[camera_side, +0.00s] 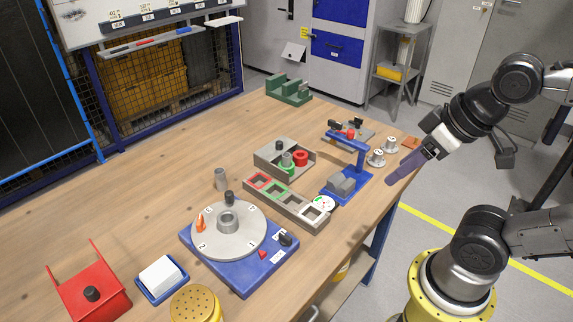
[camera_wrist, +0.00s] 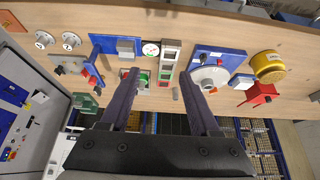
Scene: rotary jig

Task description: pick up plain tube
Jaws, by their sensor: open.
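A plain grey tube (camera_side: 221,179) stands upright on the bench just behind the rotary jig. In the wrist view a small grey shape (camera_wrist: 175,94) beside the right finger is probably the same tube. The rotary jig has a round grey disc (camera_side: 240,247) on a blue base (camera_side: 232,281), with a grey ring at its centre, an orange piece and a black peg. It also shows in the wrist view (camera_wrist: 230,59). My gripper (camera_side: 391,181) is open and empty, raised at the bench's right edge, well away from the tube. Its two fingers (camera_wrist: 159,74) are apart in the wrist view.
A grey tray (camera_side: 264,163) holds red, green and black parts. A long holder (camera_side: 295,211) with coloured square pockets and a blue stand (camera_side: 361,172) lie between my gripper and the tube. A red bin (camera_side: 95,298) stands front left. The bench's left part is clear.

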